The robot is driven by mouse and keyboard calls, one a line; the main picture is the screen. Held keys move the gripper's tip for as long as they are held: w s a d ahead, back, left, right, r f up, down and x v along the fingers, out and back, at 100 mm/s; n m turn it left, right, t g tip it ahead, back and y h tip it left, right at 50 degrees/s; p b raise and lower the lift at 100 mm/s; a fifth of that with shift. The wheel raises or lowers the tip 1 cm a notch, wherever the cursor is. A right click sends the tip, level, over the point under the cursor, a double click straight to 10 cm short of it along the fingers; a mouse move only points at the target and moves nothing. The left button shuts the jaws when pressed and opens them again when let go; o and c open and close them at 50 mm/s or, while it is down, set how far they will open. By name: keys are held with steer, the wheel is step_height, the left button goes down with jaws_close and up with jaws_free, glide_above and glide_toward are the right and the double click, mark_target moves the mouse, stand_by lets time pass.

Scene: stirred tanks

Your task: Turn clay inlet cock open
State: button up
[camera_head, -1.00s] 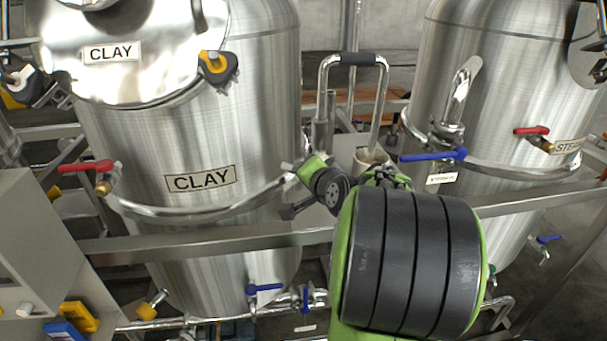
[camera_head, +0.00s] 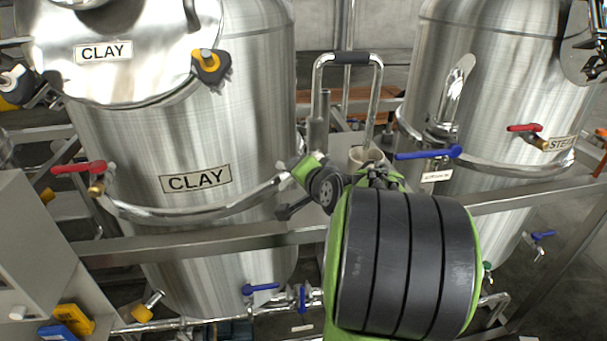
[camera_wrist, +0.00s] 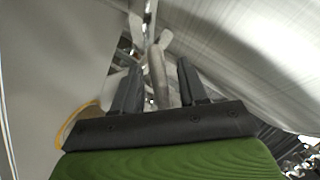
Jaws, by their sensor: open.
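The steel tank labelled CLAY (camera_head: 240,110) stands left of centre in the head view. Low on it are a horizontal blue lever (camera_head: 262,288) and an upright blue lever (camera_head: 302,298) on the bottom pipe. A red-handled cock (camera_head: 80,168) sits at its left side. No readable label shows which is the inlet cock. My gripper (camera_head: 286,212) is in front of the tank's right side, by the frame rail, apart from these levers. In the wrist view my gripper (camera_wrist: 157,75) is open, with a grey pipe-like part (camera_wrist: 158,75) visible between or beyond the fingers.
A second steel tank (camera_head: 490,90) with a blue lever (camera_head: 428,154) and a red-handled cock (camera_head: 525,128) stands at right. A horizontal frame rail (camera_head: 190,242) crosses in front of the clay tank.

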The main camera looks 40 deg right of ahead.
steer(key=p+v, duration=0.1)
steer(key=v, duration=1.4)
steer(key=shift+s+r+p, duration=0.2)
steer(key=shift+s+p, duration=0.15)
